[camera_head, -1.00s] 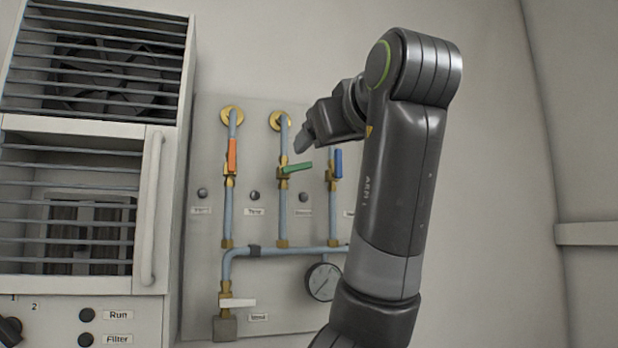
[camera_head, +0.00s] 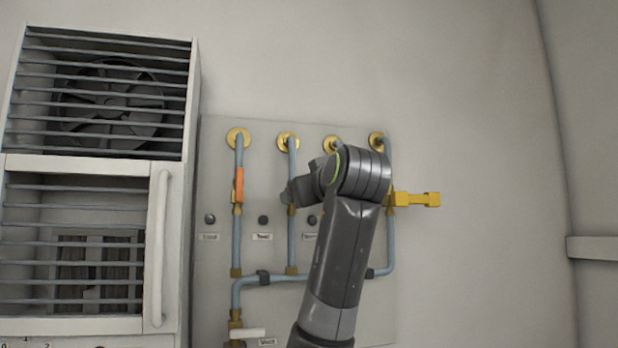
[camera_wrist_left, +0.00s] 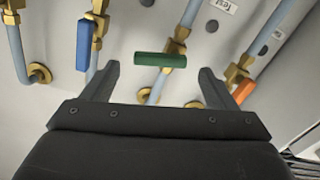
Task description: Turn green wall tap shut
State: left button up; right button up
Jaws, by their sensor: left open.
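The green tap handle (camera_wrist_left: 160,60) sits on a brass valve on a blue-grey wall pipe. It lies roughly crosswise to the pipe in the left wrist view. My left gripper (camera_wrist_left: 158,72) is open, with one finger on each side of the handle's ends and visible gaps to both. Whether the fingers reach to the handle's depth I cannot tell. In the head view my left gripper (camera_head: 289,193) is over the second pipe from the left and hides the green handle. My right gripper is not in view.
The orange handle (camera_head: 239,185) lies along its pipe on the left. The blue handle (camera_wrist_left: 84,45) is on the neighbouring pipe. A yellow tap (camera_head: 415,199) juts right, and a white handle (camera_head: 247,332) is low on the panel. A louvred cabinet (camera_head: 165,250) stands left.

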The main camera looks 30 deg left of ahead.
pick_arm(q)
jog(key=x, duration=0.2)
jog(key=shift+w+a+p, duration=0.15)
jog(key=shift+a+p, duration=0.1)
jog(key=shift+p, duration=0.15)
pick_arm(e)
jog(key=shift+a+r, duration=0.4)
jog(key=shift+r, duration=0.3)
pick_arm(q)
jog(key=shift+d, duration=0.1)
jog(key=shift+c, duration=0.3)
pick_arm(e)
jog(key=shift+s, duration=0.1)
